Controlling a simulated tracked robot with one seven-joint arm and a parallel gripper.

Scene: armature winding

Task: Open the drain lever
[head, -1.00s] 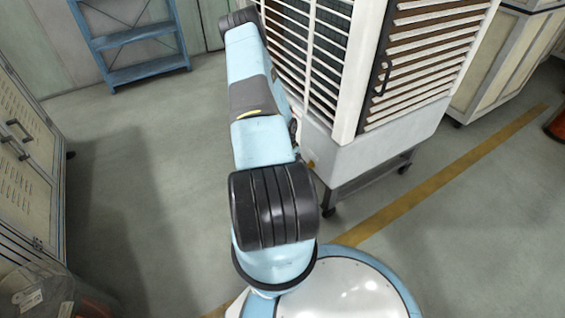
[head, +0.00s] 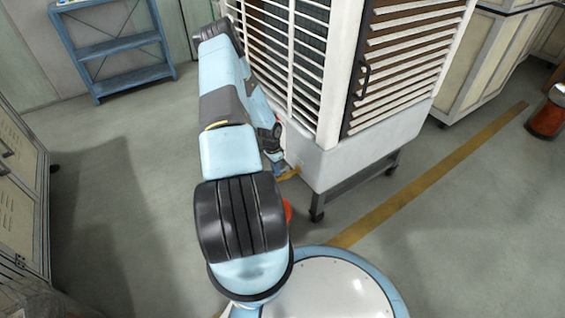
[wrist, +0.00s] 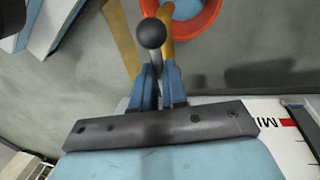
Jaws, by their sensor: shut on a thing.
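The drain lever (wrist: 151,34) shows in the wrist view as a dark ball knob on a short stem. My gripper (wrist: 158,72) has blue fingers on either side of the stem and is shut on it; the exact contact is partly hidden behind the knob. In the head view my gripper (head: 287,173) is at the lower left corner of the white cooler (head: 365,150), low near its base. The lever itself cannot be made out there.
An orange bucket (wrist: 208,27) with bluish content stands on the floor below the lever. The cooler rests on a dark wheeled stand (head: 352,188). A blue shelf (head: 120,47) stands at the back left. Open floor lies left of my arm.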

